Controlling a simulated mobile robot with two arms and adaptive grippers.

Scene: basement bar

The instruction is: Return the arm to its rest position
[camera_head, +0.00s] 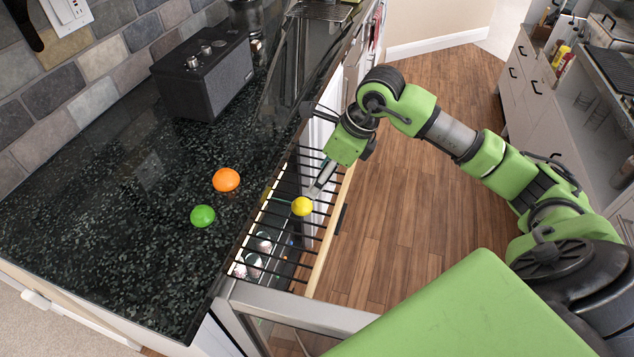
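My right arm reaches in from the right, over the floor, to a pulled-out black wire rack (325,222) at the counter's front. Its gripper (314,193) points down and left. The fingertips end right at a yellow lemon-like fruit (302,206), which is at the rack. I cannot tell whether the fingers touch or grip it; the fingers overlap in this view. My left gripper is out of view.
The dark speckled counter (130,260) holds an orange fruit (226,180), a green fruit (202,216) and a black speaker box (205,75). Bottles or cans show below the rack's bars. Wooden floor (430,210) is clear towards the cabinets (530,85) at right.

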